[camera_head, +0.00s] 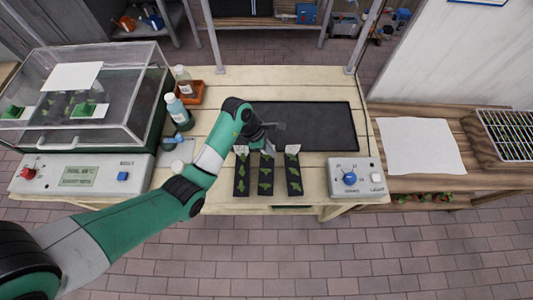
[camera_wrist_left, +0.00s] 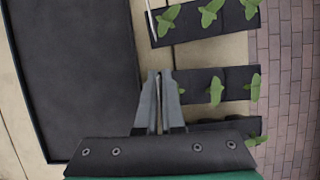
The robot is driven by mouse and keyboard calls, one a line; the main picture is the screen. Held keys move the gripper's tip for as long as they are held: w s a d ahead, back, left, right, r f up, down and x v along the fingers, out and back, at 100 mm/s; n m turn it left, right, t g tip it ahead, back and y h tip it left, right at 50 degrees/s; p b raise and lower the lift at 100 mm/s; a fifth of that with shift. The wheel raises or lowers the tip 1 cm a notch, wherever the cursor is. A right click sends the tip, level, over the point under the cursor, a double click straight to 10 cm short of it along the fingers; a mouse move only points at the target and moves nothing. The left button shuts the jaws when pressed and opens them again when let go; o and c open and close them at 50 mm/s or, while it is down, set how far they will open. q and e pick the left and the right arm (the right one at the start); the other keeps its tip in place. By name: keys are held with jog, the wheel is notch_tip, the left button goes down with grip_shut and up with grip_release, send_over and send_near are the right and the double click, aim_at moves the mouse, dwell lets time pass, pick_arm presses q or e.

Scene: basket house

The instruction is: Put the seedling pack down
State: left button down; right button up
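Three dark seedling packs with green leaves lie side by side on the front of the pale wooden table: the left pack (camera_head: 242,178), the middle pack (camera_head: 266,178) and the right pack (camera_head: 293,180). My left gripper (camera_head: 267,148) is at the far end of the middle pack. In the left wrist view its fingers (camera_wrist_left: 160,76) are close together around a thin pale upright piece at the end of the middle pack (camera_wrist_left: 203,92). The middle pack looks level with its neighbours; any small gap below it cannot be seen. My right gripper is not in view.
A black tray (camera_head: 325,125) lies behind the packs. A control box (camera_head: 356,178) stands at right. Bottles (camera_head: 178,112), an orange bin (camera_head: 191,93) and a clear-lidded propagator (camera_head: 140,112) stand at left. A side bench with a white sheet (camera_head: 420,148) is at right.

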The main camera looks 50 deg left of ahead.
aim_at(271, 146)
pick_arm(q)
jog(key=shift+r, duration=0.1)
dwell(0.7)
jog(key=shift+r, duration=0.3)
notch_tip(271, 146, up, 3)
jog(key=shift+f+p, duration=0.2)
jog(key=shift+p, duration=0.75)
jog(key=s+d+r+p, duration=0.2)
jog(key=d+r, duration=0.2)
jog(key=d, duration=0.2)
jog(key=s+d+r+p, duration=0.2)
jog(key=d+r+p, duration=0.1)
jog(key=d+r, duration=0.2)
jog(key=shift+s+d+r, duration=0.25)
jog(key=shift+d, duration=0.85)
